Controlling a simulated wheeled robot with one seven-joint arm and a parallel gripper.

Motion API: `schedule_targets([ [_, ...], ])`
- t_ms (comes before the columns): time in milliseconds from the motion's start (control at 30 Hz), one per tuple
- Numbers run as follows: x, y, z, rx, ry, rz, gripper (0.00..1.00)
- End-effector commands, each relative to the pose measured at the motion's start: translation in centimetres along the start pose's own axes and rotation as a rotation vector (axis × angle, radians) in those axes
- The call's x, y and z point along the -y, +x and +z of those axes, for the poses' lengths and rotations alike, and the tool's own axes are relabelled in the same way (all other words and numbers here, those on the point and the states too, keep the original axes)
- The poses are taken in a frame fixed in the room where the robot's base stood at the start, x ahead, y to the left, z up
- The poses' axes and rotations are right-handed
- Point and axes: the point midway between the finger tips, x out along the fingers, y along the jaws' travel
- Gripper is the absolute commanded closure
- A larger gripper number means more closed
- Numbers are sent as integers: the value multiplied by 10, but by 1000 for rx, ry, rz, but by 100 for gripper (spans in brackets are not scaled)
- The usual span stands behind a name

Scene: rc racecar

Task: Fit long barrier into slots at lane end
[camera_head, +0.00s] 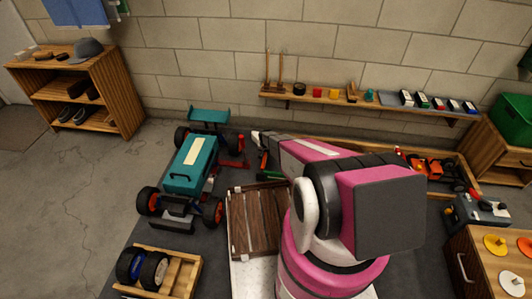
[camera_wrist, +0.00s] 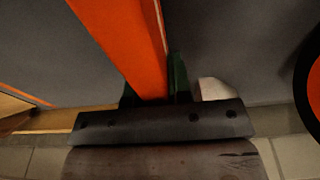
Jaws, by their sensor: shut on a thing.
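A long orange bar, which looks like the barrier (camera_wrist: 130,40), runs up and to the left through the wrist view. My gripper (camera_wrist: 155,92) is shut on it, with a dark green finger on each side of the bar. In the head view my pink arm hides most of the gripper area; small red and green parts show beside the arm, and I cannot tell which is the barrier. A red upright piece with a flat foot (camera_head: 238,155) stands just right of the teal car. The slots at the lane end cannot be made out.
The teal car (camera_head: 190,165) with orange wheels stands close on the left. A brown slatted panel (camera_head: 255,220) lies in front. A wooden tray with wheels (camera_head: 137,268) is at lower left. A wall shelf (camera_head: 350,103) runs behind; an orange car (camera_head: 428,163) is right.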

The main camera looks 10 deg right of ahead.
Motion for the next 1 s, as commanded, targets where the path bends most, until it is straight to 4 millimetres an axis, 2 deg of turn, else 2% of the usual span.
schedule_targets([
  [333,0,8,1,0,0,0,100],
  [367,0,7,1,0,0,0,74],
  [433,0,7,1,0,0,0,52],
  [767,0,6,1,0,0,0,51],
  [1000,0,-13,2,-1,0,0,51],
])
